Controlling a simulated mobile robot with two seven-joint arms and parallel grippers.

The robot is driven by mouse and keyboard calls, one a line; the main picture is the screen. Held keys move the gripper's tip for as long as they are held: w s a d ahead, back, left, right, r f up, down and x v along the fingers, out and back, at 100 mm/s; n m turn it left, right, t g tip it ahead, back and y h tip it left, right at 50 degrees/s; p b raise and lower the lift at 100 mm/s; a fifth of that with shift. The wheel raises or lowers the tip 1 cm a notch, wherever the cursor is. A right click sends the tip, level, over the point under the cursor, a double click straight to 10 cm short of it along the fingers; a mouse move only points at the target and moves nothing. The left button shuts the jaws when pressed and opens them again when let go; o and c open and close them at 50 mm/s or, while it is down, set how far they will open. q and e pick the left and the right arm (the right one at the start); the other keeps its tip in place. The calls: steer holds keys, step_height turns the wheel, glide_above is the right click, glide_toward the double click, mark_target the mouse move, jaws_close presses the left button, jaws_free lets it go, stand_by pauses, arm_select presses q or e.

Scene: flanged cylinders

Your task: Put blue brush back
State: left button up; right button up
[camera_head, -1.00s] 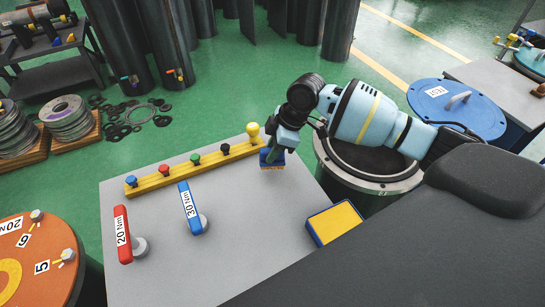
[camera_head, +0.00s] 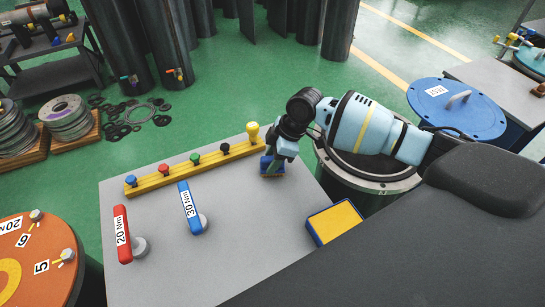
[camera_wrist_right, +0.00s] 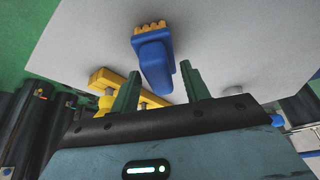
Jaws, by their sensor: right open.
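The blue brush (camera_head: 268,165) with yellow bristles is at the back right of the grey table, close to the right end of the yellow rack. My right gripper (camera_head: 279,153) is right at it and partly hides it. In the right wrist view the blue brush (camera_wrist_right: 154,62) points its handle toward my right gripper (camera_wrist_right: 160,74). The gripper's two green fingers are apart, with the handle end between them and a visible gap on the right side. My left gripper is not in view.
The yellow rack (camera_head: 180,173) holds several coloured knobs. A red 20 Nm tool (camera_head: 122,234) and a blue 30 Nm tool (camera_head: 190,208) are on the grey table (camera_head: 250,250). A blue-edged yellow block (camera_head: 335,222) lies at its right edge. A dark-topped drum stands beyond.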

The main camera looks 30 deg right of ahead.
steer(key=v, duration=1.2)
steer(key=shift+r+p, duration=0.2)
steer(key=shift+p, duration=0.25)
